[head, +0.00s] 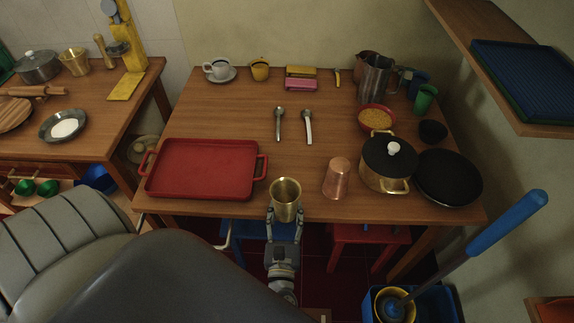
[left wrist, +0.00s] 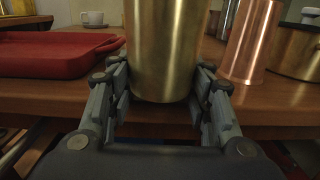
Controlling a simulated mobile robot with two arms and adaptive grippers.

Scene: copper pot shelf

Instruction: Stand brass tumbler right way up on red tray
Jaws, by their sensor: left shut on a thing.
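The brass tumbler (head: 286,192) is upright with its open mouth up, at the table's front edge in the head view. My left gripper (head: 285,214) is shut around its lower part from the front. In the left wrist view the tumbler (left wrist: 165,45) stands between the two fingers (left wrist: 163,88); its rim is out of frame. I cannot tell whether its base touches the table. The red tray (head: 202,168) lies empty on the table, left of the tumbler; its right handle (left wrist: 108,44) shows in the left wrist view. My right gripper is not in view.
A copper cup (head: 337,178) stands close right of the tumbler, then a black-lidded pot (head: 386,178) and a dark pan (head: 448,178). Two spoons (head: 279,124) (head: 308,127) lie behind. The table between tray and tumbler is clear.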

